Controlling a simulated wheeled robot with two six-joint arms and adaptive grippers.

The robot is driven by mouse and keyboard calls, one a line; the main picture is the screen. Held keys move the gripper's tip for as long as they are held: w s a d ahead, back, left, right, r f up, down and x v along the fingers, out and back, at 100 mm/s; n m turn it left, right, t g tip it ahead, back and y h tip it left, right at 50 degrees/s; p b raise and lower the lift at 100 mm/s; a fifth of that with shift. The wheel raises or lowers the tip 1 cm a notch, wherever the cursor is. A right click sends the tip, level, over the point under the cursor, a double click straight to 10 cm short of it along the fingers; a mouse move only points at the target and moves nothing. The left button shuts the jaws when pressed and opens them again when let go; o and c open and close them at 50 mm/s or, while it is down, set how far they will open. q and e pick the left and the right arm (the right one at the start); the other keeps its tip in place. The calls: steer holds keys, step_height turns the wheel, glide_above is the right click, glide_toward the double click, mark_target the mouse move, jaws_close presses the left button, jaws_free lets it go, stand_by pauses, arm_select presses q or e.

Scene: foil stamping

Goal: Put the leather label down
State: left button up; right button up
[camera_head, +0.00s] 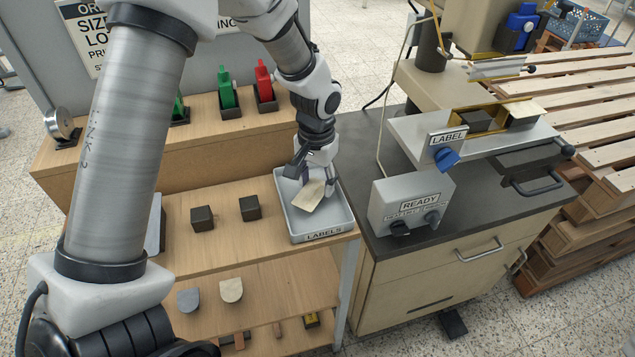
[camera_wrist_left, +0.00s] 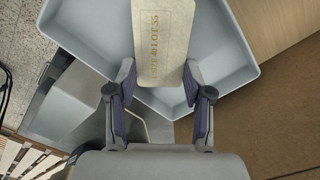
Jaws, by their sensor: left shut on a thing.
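The leather label (camera_head: 308,197) is a pale beige piece, held tilted over the grey tray marked LABELS (camera_head: 345,217). In the left wrist view the label (camera_wrist_left: 163,42) shows gold stamped lettering on its face. My left gripper (camera_head: 315,177) is shut on one end of the label. In the left wrist view its two fingertips (camera_wrist_left: 158,82) sit at either side of the label's near end. The tray (camera_wrist_left: 75,30) lies below and around the label in that view. I cannot tell whether the label touches the tray floor. My right gripper is not in view.
Two dark blocks (camera_head: 203,218) stand on the shelf left of the tray. The stamping press (camera_head: 450,130) and the READY box (camera_head: 410,205) stand on the cabinet to the right. Green and red holders (camera_head: 264,85) stand on the ledge behind.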

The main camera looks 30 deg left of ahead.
mark_target(316, 187)
arm_select(q)
steer(key=shift+f, duration=0.95)
steer(key=shift+f, duration=0.1)
steer(key=shift+s+f, duration=0.35)
steer(key=shift+f, duration=0.1)
steer(key=o, duration=0.7)
steer(key=shift+f, duration=0.1)
steer(key=shift+o, duration=0.4)
steer(key=shift+w+f, duration=0.1)
steer(key=shift+w, duration=0.15)
steer(key=shift+r, duration=0.2)
step_height(316, 187, up, 13)
steer(key=shift+r, duration=0.15)
